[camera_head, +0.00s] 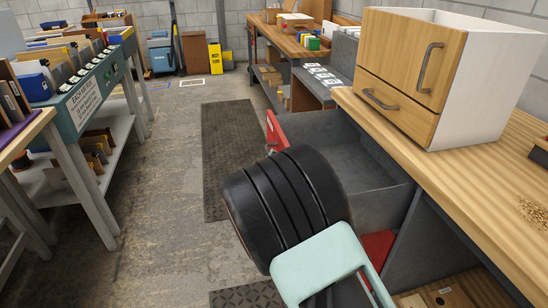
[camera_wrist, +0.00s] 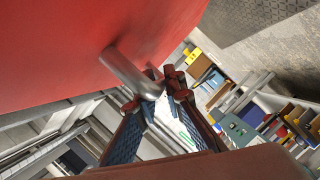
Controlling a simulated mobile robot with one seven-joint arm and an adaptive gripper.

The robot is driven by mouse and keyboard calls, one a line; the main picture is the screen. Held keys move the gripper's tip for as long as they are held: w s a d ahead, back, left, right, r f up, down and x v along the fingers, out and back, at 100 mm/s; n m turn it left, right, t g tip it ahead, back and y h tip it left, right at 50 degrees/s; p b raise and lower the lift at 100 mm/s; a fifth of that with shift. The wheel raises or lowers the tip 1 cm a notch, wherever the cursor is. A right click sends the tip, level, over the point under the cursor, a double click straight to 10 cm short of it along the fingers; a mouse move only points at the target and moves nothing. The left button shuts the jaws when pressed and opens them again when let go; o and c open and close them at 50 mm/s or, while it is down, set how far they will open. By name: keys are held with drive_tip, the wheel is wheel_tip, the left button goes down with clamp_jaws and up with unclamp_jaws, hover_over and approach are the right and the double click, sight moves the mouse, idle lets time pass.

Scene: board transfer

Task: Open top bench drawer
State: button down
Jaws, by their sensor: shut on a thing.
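The top bench drawer stands well out from under the wooden bench top. Its grey inside (camera_head: 350,155) shows empty where it is visible, and part of its red front (camera_head: 275,132) shows beside my dark arm. In the wrist view the red drawer front (camera_wrist: 90,45) fills the upper left, with a curved metal handle (camera_wrist: 127,70) on it. My gripper (camera_wrist: 155,92) is shut on the handle's end, one finger on each side. My arm hides the gripper and handle in the head view.
A wooden cabinet (camera_head: 430,70) with a door and small drawer sits on the bench top (camera_head: 480,195). Another red panel (camera_head: 378,247) shows below the open drawer. A loaded rack (camera_head: 85,95) stands left. The floor aisle (camera_head: 165,190) between is clear.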

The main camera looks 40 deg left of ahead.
drive_tip(key=c, duration=2)
unclamp_jaws()
drive_tip(key=v, duration=1.2)
